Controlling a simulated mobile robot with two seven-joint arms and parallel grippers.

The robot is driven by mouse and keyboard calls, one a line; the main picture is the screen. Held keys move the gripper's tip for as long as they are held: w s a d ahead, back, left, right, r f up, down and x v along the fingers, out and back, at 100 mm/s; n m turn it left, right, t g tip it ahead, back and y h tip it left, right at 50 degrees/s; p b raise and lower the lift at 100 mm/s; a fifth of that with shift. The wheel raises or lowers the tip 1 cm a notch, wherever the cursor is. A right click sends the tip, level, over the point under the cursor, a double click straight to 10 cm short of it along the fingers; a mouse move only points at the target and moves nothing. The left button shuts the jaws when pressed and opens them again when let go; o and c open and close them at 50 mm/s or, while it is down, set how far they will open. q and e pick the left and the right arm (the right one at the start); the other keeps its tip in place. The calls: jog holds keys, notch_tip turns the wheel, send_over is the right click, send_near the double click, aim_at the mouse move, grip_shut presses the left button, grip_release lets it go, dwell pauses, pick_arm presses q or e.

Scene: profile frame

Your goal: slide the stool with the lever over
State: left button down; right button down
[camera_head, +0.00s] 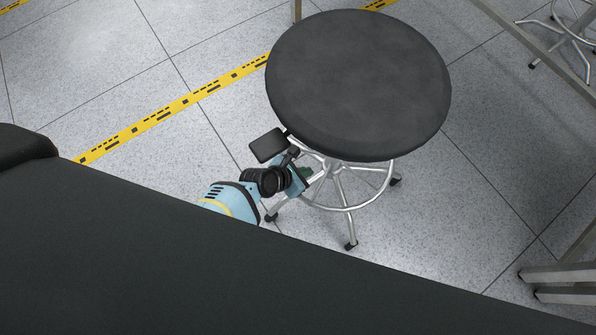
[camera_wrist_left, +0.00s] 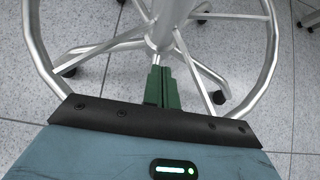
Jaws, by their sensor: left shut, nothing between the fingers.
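The stool has a round black seat (camera_head: 358,85) and a silver frame with a foot ring and several legs on castors. A flat black lever paddle (camera_head: 268,146) sticks out to the left from under the seat. My left gripper (camera_head: 305,173) is just below the seat's front left edge, beside the lever and close to the foot ring. In the left wrist view its green fingers (camera_wrist_left: 161,88) are together and empty, pointing toward the stool's central column (camera_wrist_left: 160,38). I cannot tell whether they touch the stool. My right gripper is not in view.
A large dark surface (camera_head: 150,250) fills the lower left foreground. Metal frame legs (camera_head: 562,283) stand at the right, and another stool base (camera_head: 566,35) is at the upper right. A yellow tape line (camera_head: 170,115) crosses the tiled floor. The floor left of the stool is clear.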

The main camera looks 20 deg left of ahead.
aim_at(328, 163)
pick_arm(q)
jog(key=w+d, duration=0.1)
jog(key=w+f+b, duration=0.1)
jog(key=w+d+b, duration=0.1)
jog(key=shift+w+d+f, duration=0.25)
jog(key=shift+d+f, duration=0.1)
jog(key=shift+w+d, duration=0.3)
jog(key=shift+w, duration=0.1)
jog(key=shift+r, duration=0.1)
